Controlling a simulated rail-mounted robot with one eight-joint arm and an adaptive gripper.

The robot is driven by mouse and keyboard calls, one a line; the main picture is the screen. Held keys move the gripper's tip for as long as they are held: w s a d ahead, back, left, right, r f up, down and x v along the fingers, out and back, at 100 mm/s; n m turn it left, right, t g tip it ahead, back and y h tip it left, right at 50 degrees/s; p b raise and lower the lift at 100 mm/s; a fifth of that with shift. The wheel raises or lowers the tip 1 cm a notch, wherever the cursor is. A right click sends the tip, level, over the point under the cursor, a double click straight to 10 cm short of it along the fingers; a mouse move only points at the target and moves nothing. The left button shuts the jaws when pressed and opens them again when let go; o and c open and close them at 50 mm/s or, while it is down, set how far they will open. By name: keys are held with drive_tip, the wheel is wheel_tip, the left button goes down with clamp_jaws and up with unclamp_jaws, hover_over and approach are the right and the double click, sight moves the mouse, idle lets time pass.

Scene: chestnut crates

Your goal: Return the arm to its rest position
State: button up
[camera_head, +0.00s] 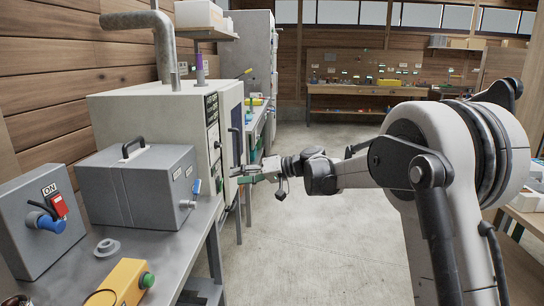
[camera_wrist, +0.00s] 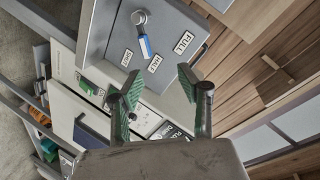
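My gripper (camera_head: 247,177) has green fingers and reaches left at the end of my arm, just right of the white cabinet's front in the head view. In the wrist view my gripper (camera_wrist: 160,76) has its two green fingers spread apart, with nothing between them. Beyond them is a grey box face (camera_wrist: 185,22) with a blue-handled lever (camera_wrist: 145,46) and labels reading SHUT, HALF and FULL. My arm comes in from the right, bent at a large round joint.
A grey metal box (camera_head: 135,185) with a handle, a switch box (camera_head: 42,222) marked ON and a yellow button box (camera_head: 125,283) stand on the left bench (camera_head: 185,250). The white cabinet (camera_head: 160,118) stands behind them. The middle floor (camera_head: 310,245) is clear. A workbench (camera_head: 365,90) stands far back.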

drive_tip(key=s+d+r+m+t+h+p, duration=0.1)
drive_tip(key=s+d+r+m+h+p, duration=0.2)
drive_tip(key=s+d, duration=0.65)
drive_tip(key=s+d+r+m+t+h, duration=0.1)
drive_tip(key=s+d+r+t+h, duration=0.3)
drive_tip(key=s, duration=0.9)
drive_tip(key=s+d+f+m+h+p, duration=0.1)
drive_tip(key=s+d+f+h, duration=0.2)
drive_tip(key=s+d, duration=0.5)
drive_tip(key=s+d+f+m+h+p, duration=0.1)
drive_tip(key=s+d+f+h, duration=0.3)
drive_tip(key=s+d, duration=0.5)
drive_tip(key=s, duration=0.4)
drive_tip(key=shift+h+p, duration=0.3)
drive_tip(key=shift+p, duration=0.1)
